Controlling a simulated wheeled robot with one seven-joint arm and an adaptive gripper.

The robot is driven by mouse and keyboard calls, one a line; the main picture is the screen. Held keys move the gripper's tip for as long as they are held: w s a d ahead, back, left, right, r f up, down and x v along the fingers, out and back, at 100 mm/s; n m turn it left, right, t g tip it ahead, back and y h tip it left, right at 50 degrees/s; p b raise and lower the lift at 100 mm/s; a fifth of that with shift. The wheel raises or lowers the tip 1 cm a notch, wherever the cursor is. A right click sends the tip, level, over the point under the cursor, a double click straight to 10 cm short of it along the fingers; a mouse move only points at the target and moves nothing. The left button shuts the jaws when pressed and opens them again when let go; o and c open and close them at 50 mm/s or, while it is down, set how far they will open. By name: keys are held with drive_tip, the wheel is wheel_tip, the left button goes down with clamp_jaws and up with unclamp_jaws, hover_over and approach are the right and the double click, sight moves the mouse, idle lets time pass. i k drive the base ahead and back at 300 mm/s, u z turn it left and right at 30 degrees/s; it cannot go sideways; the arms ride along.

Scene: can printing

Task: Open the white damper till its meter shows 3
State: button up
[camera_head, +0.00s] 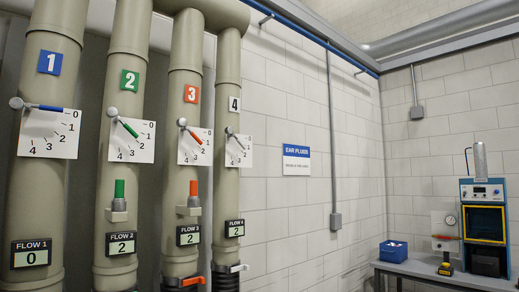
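The pipe marked 4 (230,185) is the rightmost of the large beige pipes and bears a white number plate (234,103). Its damper dial (238,150) is a white plate with a scale from 0 to 4. A pale knob (229,130) sits at the plate's upper left; its pale lever is hard to make out and seems to slant down to the right. The FLOW 4 meter (234,228) below reads 2. My gripper is not in view.
Pipes 1, 2 and 3 stand to the left with a blue lever (45,107), a green lever (128,128) and an orange lever (193,135). Their meters read 0, 2 and 2. A grey bench (420,272) with a blue bin (393,251) and a machine (484,215) stands at the right.

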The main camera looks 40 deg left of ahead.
sight(229, 131)
drive_tip(key=i, duration=0.5)
drive_tip(key=u, duration=1.95)
